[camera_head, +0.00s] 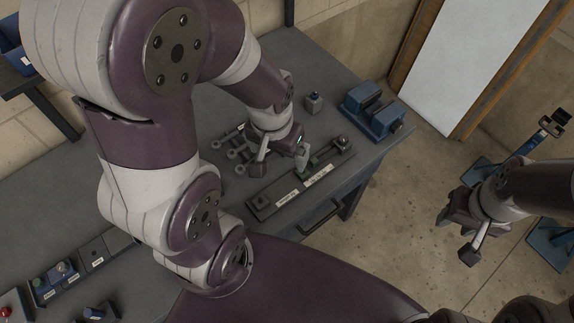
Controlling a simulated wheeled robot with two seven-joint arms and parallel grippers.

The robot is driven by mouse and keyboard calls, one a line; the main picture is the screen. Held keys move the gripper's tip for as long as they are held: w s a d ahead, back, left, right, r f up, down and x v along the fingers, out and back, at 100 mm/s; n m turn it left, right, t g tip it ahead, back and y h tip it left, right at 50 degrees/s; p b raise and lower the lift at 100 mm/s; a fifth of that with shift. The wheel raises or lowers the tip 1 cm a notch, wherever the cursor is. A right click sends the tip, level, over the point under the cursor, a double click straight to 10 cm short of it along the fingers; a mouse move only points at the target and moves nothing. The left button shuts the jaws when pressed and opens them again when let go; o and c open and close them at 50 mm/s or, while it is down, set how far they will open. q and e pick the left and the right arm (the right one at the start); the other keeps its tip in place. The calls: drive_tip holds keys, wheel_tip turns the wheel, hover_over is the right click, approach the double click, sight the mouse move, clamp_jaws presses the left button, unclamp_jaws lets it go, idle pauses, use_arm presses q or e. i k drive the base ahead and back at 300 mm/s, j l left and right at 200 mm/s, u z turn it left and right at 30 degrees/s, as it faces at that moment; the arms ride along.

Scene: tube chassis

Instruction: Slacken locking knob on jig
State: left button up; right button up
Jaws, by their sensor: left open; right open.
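The jig (265,204) is a long dark bar with white labels, lying near the front edge of the grey workbench. A small green part (311,170) sits at its middle, partly behind a finger of my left gripper. A dark round knob (342,143) stands at the jig's far right end. My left gripper (281,167) is open just above or behind the jig, its fingers spread and one close to the green part. I cannot tell whether it touches. My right gripper (457,234) is open and empty, out over the floor right of the bench.
A blue vise (374,112) stands at the bench's right corner, with a small dark bottle (314,102) left of it. Several grey rod-like parts (236,154) lie left of my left gripper. A white panel (457,60) stands behind.

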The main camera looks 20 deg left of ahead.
sight(343, 140)
drive_tip(key=i+l+u, duration=0.1)
drive_tip(key=l, duration=0.2)
drive_tip(key=i+l+u, duration=0.25)
drive_tip(key=l, duration=0.4)
drive_tip(key=i+l+u, duration=0.1)
drive_tip(key=l, duration=0.25)
drive_tip(key=i, duration=0.05)
